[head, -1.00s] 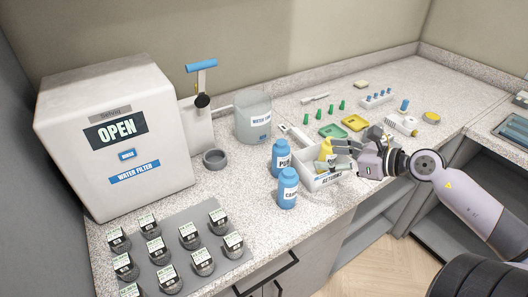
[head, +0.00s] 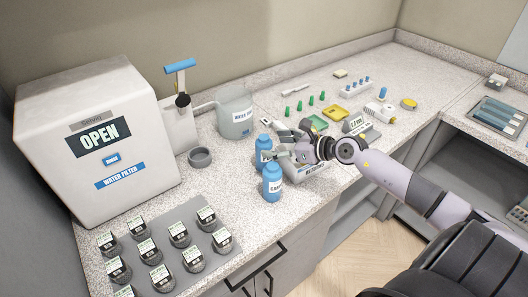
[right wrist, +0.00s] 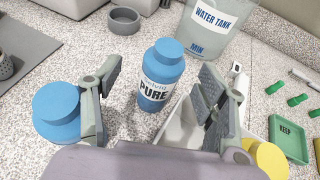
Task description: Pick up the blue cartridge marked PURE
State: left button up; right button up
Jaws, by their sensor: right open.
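The blue cartridge marked PURE (head: 263,148) stands upright on the counter, behind a second blue cartridge (head: 272,186). In the right wrist view the PURE cartridge (right wrist: 160,90) stands ahead between my open fingers, its label facing me, with a gap on each side. My right gripper (head: 279,154) is open and empty; its fingers also frame the right wrist view (right wrist: 160,76). The second blue cartridge (right wrist: 57,108) is just outside the left finger. In the head view my gripper covers part of the PURE cartridge. My left gripper is not in view.
A white tray (head: 308,174) lies under my right gripper, with a yellow bottle (right wrist: 268,158) near it. The water tank (head: 235,112) stands behind the cartridges. A grey ring (head: 200,157) and the water filter machine (head: 95,140) are to the left.

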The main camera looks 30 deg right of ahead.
aim_at(271, 144)
jog(key=shift+d+f+p+x, duration=0.15)
jog(key=shift+p+x, duration=0.1)
jog(key=shift+x, duration=0.75)
jog(key=shift+d+f+p+x, duration=0.1)
jog(key=shift+p+x, duration=0.2)
jog(key=shift+x, duration=0.75)
jog(key=shift+d+f+p+x, duration=0.15)
jog(key=shift+p+x, duration=0.1)
jog(key=shift+x, duration=0.75)
jog(key=shift+s, duration=0.1)
jog(key=shift+c, duration=0.4)
jog(key=shift+r, duration=0.1)
jog(key=c, duration=1.4)
